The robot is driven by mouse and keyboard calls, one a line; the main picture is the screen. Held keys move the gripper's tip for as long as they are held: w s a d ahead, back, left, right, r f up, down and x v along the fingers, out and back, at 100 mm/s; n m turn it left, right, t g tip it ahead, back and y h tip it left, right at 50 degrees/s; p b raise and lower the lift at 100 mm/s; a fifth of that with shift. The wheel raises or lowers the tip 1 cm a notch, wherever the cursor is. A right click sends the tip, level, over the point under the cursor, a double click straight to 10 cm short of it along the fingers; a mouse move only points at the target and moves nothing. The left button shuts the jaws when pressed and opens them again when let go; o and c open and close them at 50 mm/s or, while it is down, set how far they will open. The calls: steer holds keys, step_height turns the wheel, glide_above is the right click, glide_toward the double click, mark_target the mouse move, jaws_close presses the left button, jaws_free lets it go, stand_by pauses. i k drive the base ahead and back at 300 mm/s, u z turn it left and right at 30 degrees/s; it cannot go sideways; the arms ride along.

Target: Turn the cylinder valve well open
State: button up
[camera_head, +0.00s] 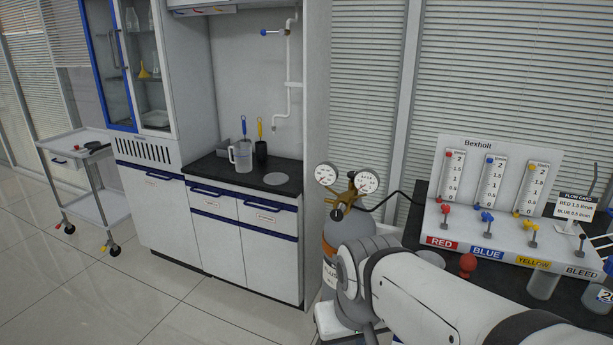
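The gas cylinder (329,246) is grey with a white label, and stands right of the lab bench. My white arm comes in from the lower right and covers much of its body. A brass regulator (349,196) with two round gauges sits on top of it. A small dark knob (337,214) shows at the front of the brass part. I cannot tell whether it is the cylinder valve's handle or how far it is turned. My gripper's fingers do not show; my own arm links fill the area in front of the cylinder.
A Bexholt flow panel (500,170) with red, blue and yellow-marked tubes and knobs stands on a dark table at right, with a flow card (577,206). A black hose (392,200) leads from the regulator. A bench (245,178) and trolley (90,182) stand left; the floor in front is clear.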

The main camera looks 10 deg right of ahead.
mark_target(351, 174)
steer(key=z, duration=0.15)
steer(key=i, duration=0.9)
steer(key=u, duration=0.05)
